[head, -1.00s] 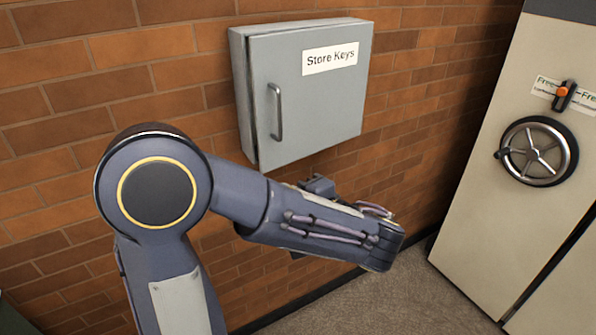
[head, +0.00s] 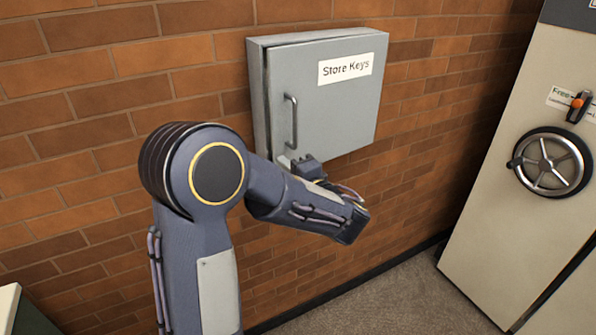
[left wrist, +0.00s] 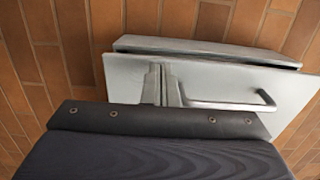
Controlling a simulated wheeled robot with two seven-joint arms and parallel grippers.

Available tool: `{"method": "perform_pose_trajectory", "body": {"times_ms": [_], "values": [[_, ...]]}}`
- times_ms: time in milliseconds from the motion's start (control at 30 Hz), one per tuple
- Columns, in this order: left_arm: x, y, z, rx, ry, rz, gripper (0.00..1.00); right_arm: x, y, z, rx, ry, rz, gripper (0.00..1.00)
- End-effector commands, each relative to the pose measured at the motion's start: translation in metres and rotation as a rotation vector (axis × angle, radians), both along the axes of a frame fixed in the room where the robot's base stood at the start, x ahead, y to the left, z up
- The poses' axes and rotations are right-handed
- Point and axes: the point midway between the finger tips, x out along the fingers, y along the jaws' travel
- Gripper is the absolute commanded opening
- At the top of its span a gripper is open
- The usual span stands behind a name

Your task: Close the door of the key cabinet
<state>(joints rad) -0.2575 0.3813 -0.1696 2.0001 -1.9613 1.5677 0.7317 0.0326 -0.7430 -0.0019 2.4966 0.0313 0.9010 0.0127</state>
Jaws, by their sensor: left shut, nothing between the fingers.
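The grey key cabinet (head: 257,95) hangs on the brick wall, with a "Store Keys" label on its door (head: 335,115). The door sits nearly flush, with a narrow dark gap along its edge in the left wrist view (left wrist: 290,66). A bar handle (head: 292,120) runs upright near the door's left edge. My left gripper (head: 284,162) is shut and empty at the door's lower left, just below the handle. In the left wrist view its fingers (left wrist: 166,84) lie over the door face beside the handle (left wrist: 262,102); contact cannot be told. My right gripper is out of view.
A large cream cabinet with a spoked wheel (head: 551,162) and an orange-tipped lever (head: 579,105) stands at the right. A pale-topped edge (head: 8,305) shows at the lower left. Bare carpet (head: 390,295) lies below the wall.

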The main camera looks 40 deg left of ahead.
Motion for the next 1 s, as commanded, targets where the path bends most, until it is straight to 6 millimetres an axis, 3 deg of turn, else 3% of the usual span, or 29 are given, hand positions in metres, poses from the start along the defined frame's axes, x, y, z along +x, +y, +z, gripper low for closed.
{"method": "perform_pose_trajectory", "body": {"times_ms": [133, 533, 800, 1000], "values": [[0.004, 0.01, 0.001, 0.001, 0.0, 0.001, 0.0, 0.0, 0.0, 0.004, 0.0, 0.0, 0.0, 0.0], [0.005, 0.013, -0.001, 0.0, -0.001, 0.001, 0.0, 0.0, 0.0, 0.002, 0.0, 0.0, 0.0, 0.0], [0.017, 0.051, -0.003, -0.001, -0.002, 0.003, 0.0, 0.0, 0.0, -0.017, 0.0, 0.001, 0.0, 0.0], [0.019, 0.056, 0.002, 0.003, -0.002, 0.002, 0.0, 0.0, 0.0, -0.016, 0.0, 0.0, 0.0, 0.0]]}}
